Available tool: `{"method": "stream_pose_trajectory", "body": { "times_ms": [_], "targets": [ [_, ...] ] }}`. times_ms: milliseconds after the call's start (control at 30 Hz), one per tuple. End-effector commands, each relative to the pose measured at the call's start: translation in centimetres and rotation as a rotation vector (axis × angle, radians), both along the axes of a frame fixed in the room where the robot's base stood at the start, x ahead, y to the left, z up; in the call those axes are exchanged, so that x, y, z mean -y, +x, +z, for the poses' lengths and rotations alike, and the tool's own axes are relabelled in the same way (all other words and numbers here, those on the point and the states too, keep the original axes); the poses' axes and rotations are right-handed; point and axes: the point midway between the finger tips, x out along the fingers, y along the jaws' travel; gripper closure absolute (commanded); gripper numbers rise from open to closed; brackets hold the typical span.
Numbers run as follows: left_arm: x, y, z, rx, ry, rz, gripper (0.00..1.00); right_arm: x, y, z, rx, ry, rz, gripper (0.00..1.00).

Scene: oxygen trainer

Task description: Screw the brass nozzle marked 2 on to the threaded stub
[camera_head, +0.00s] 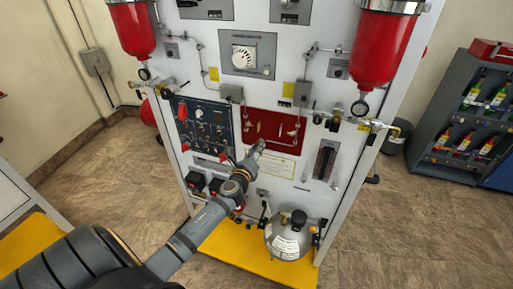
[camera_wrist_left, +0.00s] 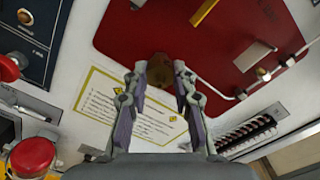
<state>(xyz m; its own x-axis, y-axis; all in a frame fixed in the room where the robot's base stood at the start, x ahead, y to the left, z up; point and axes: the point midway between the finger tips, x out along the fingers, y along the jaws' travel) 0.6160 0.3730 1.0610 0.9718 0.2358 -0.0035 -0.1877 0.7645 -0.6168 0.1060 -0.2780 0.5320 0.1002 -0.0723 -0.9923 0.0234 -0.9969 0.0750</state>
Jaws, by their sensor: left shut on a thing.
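My left gripper (camera_head: 257,148) reaches the lower edge of the red panel (camera_head: 275,122) on the upright trainer board. In the left wrist view the gripper (camera_wrist_left: 160,78) is shut on a small brownish, brass-coloured piece (camera_wrist_left: 159,68), seen between its fingertips in front of the red panel (camera_wrist_left: 165,35). This may be the brass nozzle; no mark 2 is readable on it. In the wrist view a yellow bar-like piece (camera_wrist_left: 204,12) and a pale piece (camera_wrist_left: 254,56) are on the red panel. I cannot make out the threaded stub. My right gripper is not in view.
A thin pipe with fittings (camera_wrist_left: 240,95) runs along the red panel's right side. A yellow-bordered label (camera_wrist_left: 125,110) lies below the panel. A red knob (camera_wrist_left: 32,155) sticks out at lower left. A grey tank (camera_head: 289,236) stands on the yellow base (camera_head: 245,262).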

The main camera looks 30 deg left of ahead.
Motion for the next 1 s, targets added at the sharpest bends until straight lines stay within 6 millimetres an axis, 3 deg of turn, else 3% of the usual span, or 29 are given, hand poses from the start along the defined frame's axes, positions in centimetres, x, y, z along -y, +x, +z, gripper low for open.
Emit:
{"method": "stream_pose_trajectory", "body": {
  "times_ms": [167,367,600,800,1000],
  "targets": [
    [0.0,0.0,0.2,-0.008,0.031,0.0,1.0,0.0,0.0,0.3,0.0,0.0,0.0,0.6],
    [0.1,0.0,0.1,-0.068,0.282,-0.001,1.0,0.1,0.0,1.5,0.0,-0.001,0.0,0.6],
    [0.0,0.0,0.0,-0.072,0.302,-0.001,1.0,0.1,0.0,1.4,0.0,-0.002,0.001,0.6],
    [0.1,0.1,0.1,-0.138,0.568,-0.001,1.0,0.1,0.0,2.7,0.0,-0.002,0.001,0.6],
    [0.1,0.1,0.0,-0.139,0.582,-0.001,1.0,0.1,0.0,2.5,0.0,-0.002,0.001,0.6]
  ]
}}
